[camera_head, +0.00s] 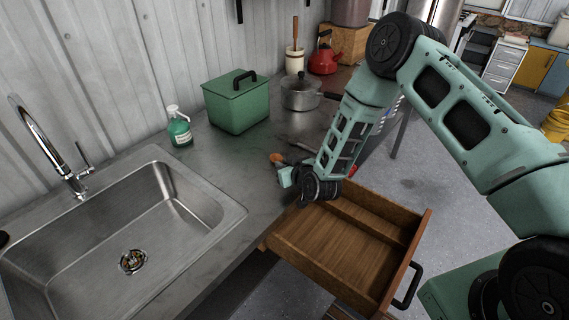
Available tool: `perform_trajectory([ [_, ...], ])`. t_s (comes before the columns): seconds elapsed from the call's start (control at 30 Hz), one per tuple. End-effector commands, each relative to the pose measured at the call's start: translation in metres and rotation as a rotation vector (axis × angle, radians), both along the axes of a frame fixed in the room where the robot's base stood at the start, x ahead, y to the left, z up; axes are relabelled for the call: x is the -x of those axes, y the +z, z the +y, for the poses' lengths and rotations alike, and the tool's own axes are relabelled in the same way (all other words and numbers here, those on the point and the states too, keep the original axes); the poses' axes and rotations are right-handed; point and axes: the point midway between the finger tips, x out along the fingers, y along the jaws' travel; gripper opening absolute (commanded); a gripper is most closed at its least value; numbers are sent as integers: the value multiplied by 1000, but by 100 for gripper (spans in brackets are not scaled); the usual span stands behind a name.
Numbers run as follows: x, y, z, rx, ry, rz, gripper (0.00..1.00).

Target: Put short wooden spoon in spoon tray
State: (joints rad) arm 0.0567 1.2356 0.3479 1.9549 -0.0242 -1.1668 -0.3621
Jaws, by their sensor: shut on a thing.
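My gripper (286,174) is low over the counter's front edge, just behind the open drawer. It is shut on a small orange-brown thing, which seems to be the short wooden spoon (276,158). Only one end of it shows at the gripper's far side; the rest is hidden by the gripper and wrist. No separate spoon tray can be made out. The open wooden drawer (346,252) is empty where I can see into it, with a divider along its far side, and lies below and right of my gripper.
A steel sink (228,212) is at the left. A soap bottle (180,130), a green box (237,103), a grey pot (299,94) and a red kettle (323,60) stand along the counter (215,158). Dark slender items lie behind my gripper. Open floor is right of the drawer.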

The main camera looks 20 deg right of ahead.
Motion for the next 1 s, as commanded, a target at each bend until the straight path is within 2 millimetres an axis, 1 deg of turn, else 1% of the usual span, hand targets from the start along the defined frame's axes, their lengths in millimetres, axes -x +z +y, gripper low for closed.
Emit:
perform_trajectory([
  [0.13,1,-2,-1,1,0,4,0],
  [0.17,1,-3,-1,1,0,5,18],
  [0.2,1,-3,-1,1,0,5,29],
  [0.27,1,-3,-1,1,0,6,46],
  [0.3,1,-3,-1,1,0,6,57],
  [0.57,1,-2,0,1,0,4,57],
  [0.67,4,-1,-1,1,0,5,57],
  [0.77,12,1,-3,2,1,6,57],
  [0.87,26,7,-6,2,1,5,57],
  [1.0,51,17,-12,1,1,4,57],
])
